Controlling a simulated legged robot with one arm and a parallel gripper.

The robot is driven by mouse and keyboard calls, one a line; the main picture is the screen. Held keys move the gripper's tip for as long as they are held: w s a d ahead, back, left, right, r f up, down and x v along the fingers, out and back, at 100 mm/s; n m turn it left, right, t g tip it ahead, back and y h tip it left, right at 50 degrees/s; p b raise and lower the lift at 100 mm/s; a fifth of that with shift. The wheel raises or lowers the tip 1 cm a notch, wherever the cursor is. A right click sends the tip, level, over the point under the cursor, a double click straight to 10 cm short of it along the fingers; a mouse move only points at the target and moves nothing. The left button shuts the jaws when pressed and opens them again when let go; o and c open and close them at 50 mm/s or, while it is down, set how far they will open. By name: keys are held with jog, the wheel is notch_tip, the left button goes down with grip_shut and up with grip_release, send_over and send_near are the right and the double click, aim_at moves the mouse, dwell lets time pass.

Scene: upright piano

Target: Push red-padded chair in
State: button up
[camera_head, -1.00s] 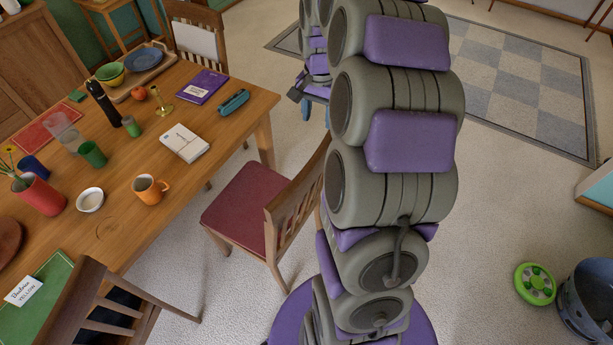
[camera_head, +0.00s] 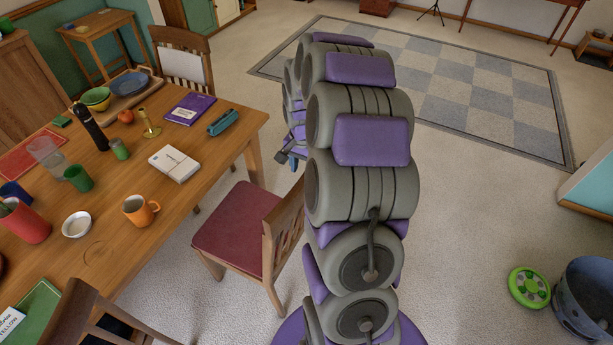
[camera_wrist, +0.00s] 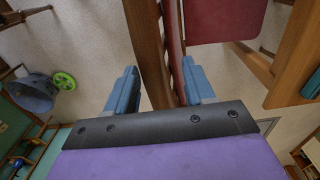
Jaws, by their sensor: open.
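The red-padded chair (camera_head: 236,226) stands at the right long side of the wooden table (camera_head: 107,252), its seat's left edge close to the table and its slatted wooden back toward my arm. Part of its back is hidden behind my arm. In the wrist view the red seat (camera_wrist: 226,18) is at the top and the wooden back (camera_wrist: 150,60) runs down between the two fingers. My gripper (camera_wrist: 158,72) is open, its blue fingers on either side of the chair back. Whether they touch it I cannot tell. In the head view my gripper is mostly hidden behind my arm.
Another chair (camera_head: 185,62) stands at the table's far end and a third (camera_head: 75,318) at the near end. Mugs, a book and bowls cover the table. A blue-grey bin (camera_head: 585,300) and a green disc (camera_head: 529,287) lie at the right.

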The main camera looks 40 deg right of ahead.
aim_at(305, 171)
notch_tip(305, 171, down, 3)
jog(key=shift+d+r, duration=0.1)
jog(key=shift+r, duration=0.05)
jog(key=d, duration=0.1)
jog(key=d+f, duration=0.1)
jog(key=d, duration=0.1)
jog(key=shift+d+f, duration=0.35)
jog(key=shift+f, duration=0.05)
jog(key=a, duration=0.3)
jog(key=shift+r, duration=0.35)
jog(key=shift+c, duration=1.1)
jog(key=shift+a, duration=0.2)
jog(key=shift+c, duration=1.5)
jog(key=shift+d+f, duration=0.15)
jog(key=shift+d, duration=0.5)
jog(key=c, duration=0.3)
jog(key=shift+d, duration=0.2)
grip_shut()
jog(key=shift+w, duration=0.1)
